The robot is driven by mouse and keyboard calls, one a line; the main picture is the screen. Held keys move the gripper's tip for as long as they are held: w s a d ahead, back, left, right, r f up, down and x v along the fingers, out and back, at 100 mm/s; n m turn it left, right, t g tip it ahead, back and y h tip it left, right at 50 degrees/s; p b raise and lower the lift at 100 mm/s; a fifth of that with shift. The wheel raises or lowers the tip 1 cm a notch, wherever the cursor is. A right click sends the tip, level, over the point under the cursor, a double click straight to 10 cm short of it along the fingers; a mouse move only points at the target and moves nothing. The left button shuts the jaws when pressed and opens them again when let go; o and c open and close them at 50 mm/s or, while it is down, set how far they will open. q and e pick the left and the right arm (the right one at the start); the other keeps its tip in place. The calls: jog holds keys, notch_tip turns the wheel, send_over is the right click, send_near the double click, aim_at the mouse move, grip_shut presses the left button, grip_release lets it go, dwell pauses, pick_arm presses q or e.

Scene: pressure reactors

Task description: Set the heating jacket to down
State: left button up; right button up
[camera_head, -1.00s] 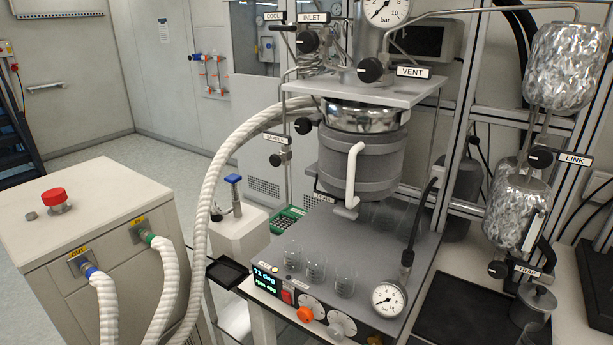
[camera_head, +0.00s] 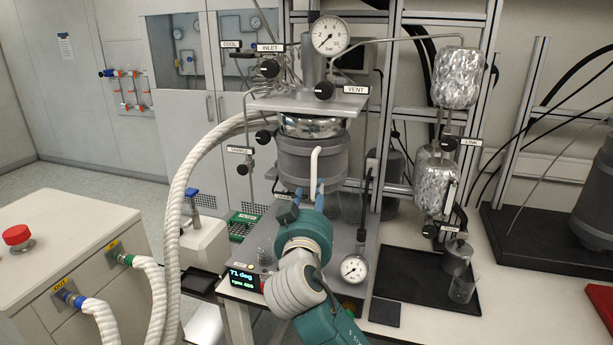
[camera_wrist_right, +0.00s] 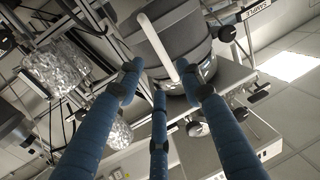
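The heating jacket (camera_head: 296,167) is a dark grey ribbed cylinder around the lower part of the silver vessel (camera_head: 312,127). It sits raised above the grey bench plate. A white bent handle (camera_head: 315,166) runs down its front. My right gripper (camera_head: 309,189) is just below and in front of the jacket, its blue fingers pointing up at the handle's lower part. In the right wrist view, the three fingers of my right gripper (camera_wrist_right: 158,78) are spread, with the handle (camera_wrist_right: 160,47) just beyond their tips; contact cannot be told. My left gripper is not in view.
A pressure gauge (camera_head: 354,268) and a lit display (camera_head: 243,278) stand at the plate's front. Thick white hoses (camera_head: 176,215) pass on the left to a cabinet with a red button (camera_head: 17,235). A dark tray (camera_head: 445,285) lies on the right.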

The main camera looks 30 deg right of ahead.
aim_at(316, 177)
jog(key=p+x, duration=0.1)
jog(key=x, duration=0.2)
jog(key=p+x, duration=0.1)
jog(key=x, duration=0.2)
jog(key=p+x, duration=0.2)
jog(key=x, duration=0.1)
jog(key=shift+d+r, duration=0.1)
jog(key=shift+r, duration=0.2)
jog(key=shift+w+d+f, duration=0.2)
jog(key=shift+w+d, duration=0.2)
jog(key=shift+w, duration=0.25)
jog(key=shift+c, duration=0.2)
grip_shut()
